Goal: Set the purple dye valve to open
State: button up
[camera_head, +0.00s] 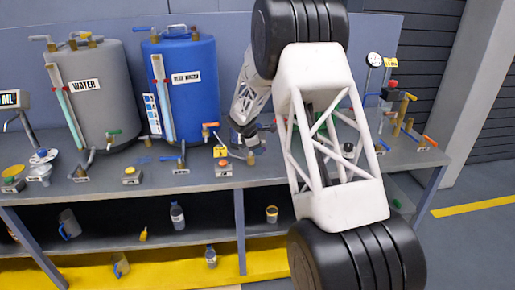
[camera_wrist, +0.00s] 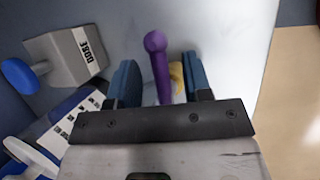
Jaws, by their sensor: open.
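The purple valve handle (camera_wrist: 158,58) shows in the wrist view as a short rod with a round knob at its end. My gripper (camera_wrist: 162,82) is open, its two blue fingers standing on either side of the handle. Gaps show on both sides, so the fingers do not seem to press on it. A yellow-brown part (camera_wrist: 177,80) sits right behind the handle, by the right finger. The foot of the handle is hidden behind the gripper's dark bar. In the head view my gripper (camera_head: 245,140) is at the bench, right of the blue tank, and my arm hides the purple handle.
A grey box (camera_wrist: 78,52) with a label and a blue knob (camera_wrist: 18,73) stands left of the fingers. In the head view, the grey water tank (camera_head: 95,95) and blue tank (camera_head: 185,90) stand on the bench (camera_head: 100,205). Valves with orange handles (camera_head: 430,141) stand right.

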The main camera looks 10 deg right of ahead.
jog(key=shift+c, duration=0.3)
grip_shut()
